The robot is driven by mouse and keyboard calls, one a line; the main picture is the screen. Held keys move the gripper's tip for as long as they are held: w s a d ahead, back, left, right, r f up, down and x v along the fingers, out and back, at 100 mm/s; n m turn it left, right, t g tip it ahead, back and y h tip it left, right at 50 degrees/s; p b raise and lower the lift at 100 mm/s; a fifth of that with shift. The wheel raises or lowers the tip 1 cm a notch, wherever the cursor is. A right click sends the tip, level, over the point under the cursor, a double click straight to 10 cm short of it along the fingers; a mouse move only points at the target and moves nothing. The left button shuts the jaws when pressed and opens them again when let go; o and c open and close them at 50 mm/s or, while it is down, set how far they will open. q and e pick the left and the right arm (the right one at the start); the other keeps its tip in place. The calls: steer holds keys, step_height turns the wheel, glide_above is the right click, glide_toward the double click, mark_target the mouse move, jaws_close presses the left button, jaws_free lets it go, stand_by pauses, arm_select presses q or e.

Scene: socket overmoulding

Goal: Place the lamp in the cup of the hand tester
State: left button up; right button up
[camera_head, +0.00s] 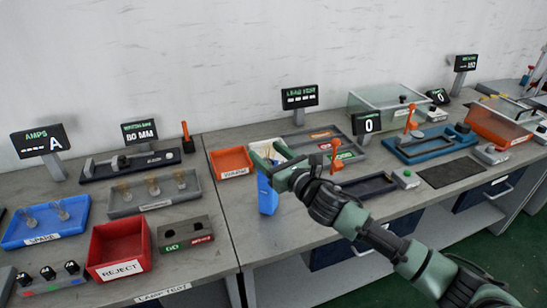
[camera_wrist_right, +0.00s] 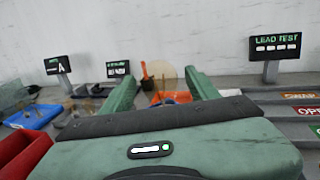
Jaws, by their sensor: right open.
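My right gripper (camera_head: 278,165) is open in the head view, above the middle bench near its left end. In the right wrist view its green fingers (camera_wrist_right: 163,88) stand apart, with a pale, round, translucent shape (camera_wrist_right: 167,73), probably the lamp's glass, between them. A blue upright body (camera_head: 267,196), probably the hand tester, is right below the gripper; a little blue also shows under the pale shape. The cup is hidden, so I cannot tell whether the lamp sits in it. My left gripper is not in view.
An orange tray (camera_head: 231,161) lies left of the gripper. On the left bench are a grey tray (camera_head: 125,209) with several glass lamps, a blue spare tray (camera_head: 75,233) and a red reject bin (camera_head: 118,236). A dark mat (camera_head: 449,172) lies clear at right.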

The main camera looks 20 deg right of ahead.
steer(key=shift+s+d, duration=0.1)
steer(key=shift+s, duration=0.2)
steer(key=b+v, duration=0.2)
steer(key=v, duration=0.9)
steer(key=shift+s+r, duration=0.15)
steer(key=shift+r, duration=0.05)
